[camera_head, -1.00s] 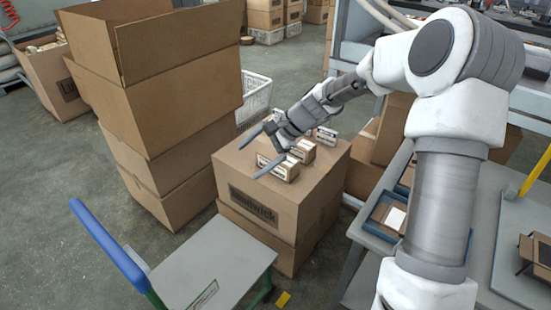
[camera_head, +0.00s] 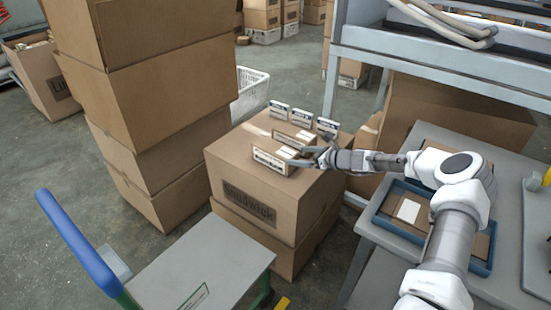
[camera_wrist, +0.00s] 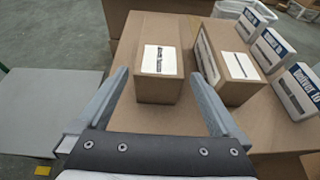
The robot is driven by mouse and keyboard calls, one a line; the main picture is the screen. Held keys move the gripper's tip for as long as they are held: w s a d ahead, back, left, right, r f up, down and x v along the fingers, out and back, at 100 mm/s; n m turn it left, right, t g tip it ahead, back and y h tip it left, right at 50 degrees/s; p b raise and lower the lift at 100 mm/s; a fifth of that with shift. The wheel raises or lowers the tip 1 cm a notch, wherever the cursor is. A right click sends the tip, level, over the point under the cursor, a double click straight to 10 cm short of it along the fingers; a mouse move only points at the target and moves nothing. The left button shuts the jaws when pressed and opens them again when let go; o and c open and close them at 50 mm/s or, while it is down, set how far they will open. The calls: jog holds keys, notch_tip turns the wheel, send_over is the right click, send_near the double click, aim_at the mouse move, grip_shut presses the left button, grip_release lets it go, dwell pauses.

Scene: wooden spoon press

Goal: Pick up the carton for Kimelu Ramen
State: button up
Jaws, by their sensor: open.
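Small brown cartons with white labels lie on top of a large brown box. The near carton (camera_head: 272,158) also shows in the wrist view (camera_wrist: 160,60), with a label on its top and its front. A second carton (camera_head: 293,138) is just behind it, and right of it in the wrist view (camera_wrist: 228,65). The label print is too small to read, so I cannot tell which is for Kimelu Ramen. My gripper (camera_head: 305,158) is open at the right end of the near carton. In the wrist view its fingers (camera_wrist: 158,80) straddle the line to that carton, empty.
The large box (camera_head: 250,205) stands on another box. Three upright "Deliver to" cards or boxes (camera_head: 302,117) stand at its back. A tall carton stack (camera_head: 150,100) is at left, a blue-handled cart (camera_head: 205,265) in front. A table with a blue tray (camera_head: 400,235) is at right.

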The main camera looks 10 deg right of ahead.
aim_at(278, 154)
jog(key=b+x, duration=0.3)
jog(key=x, duration=0.8)
jog(key=shift+s+f+b, duration=0.15)
jog(key=shift+b, duration=0.25)
jog(key=c, duration=1.4)
